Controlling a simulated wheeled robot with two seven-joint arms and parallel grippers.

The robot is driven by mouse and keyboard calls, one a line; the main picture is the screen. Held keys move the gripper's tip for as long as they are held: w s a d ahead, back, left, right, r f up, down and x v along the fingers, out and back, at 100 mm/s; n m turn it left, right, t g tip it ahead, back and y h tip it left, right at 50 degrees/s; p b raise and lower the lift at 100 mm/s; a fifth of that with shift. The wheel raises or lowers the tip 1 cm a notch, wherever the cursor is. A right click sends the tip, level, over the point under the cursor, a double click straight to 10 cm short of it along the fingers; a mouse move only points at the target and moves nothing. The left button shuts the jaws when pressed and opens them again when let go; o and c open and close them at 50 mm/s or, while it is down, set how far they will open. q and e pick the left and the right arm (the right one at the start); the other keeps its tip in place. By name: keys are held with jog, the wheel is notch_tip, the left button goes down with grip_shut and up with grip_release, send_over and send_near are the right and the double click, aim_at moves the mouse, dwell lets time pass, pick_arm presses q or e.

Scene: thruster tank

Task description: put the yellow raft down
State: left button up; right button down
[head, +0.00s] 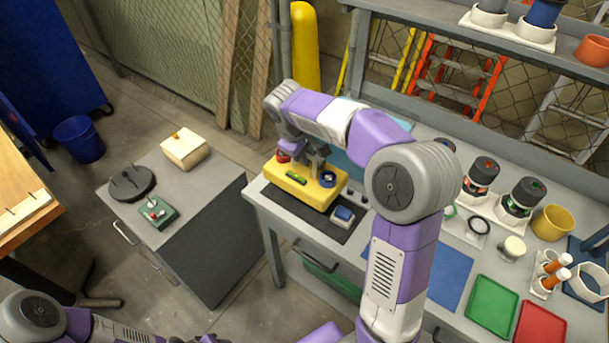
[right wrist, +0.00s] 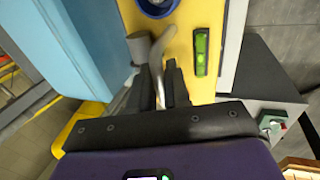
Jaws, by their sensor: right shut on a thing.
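The yellow raft (head: 302,193) is a flat yellow block over the dark mat (head: 318,218) at the left end of the grey workbench. It carries a red piece (head: 283,157), a green level (head: 296,178) and a blue ring (head: 328,180). My right gripper (head: 316,170) is above its middle, shut on its grey handle. In the right wrist view my right gripper (right wrist: 165,80) closes around the handle, with the raft's yellow top (right wrist: 206,85) beyond it. I cannot tell whether the raft touches the mat. My left gripper is out of view.
A small blue-and-white block (head: 343,215) is close by the raft on the right. Green (head: 492,306) and red (head: 540,325) trays lie farther right. A grey cabinet (head: 205,200) stands left, across a gap. A yellow post (head: 304,45) rises behind.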

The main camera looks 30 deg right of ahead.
aim_at(305, 170)
jog(key=shift+w+f+b, duration=0.15)
jog(key=shift+f+b, duration=0.6)
jog(key=shift+f, duration=2.05)
jog(key=shift+f, duration=0.1)
jog(key=c, duration=1.1)
grip_release()
jog(key=p+v, duration=0.3)
jog(key=v, duration=0.9)
jog(key=shift+a, duration=0.1)
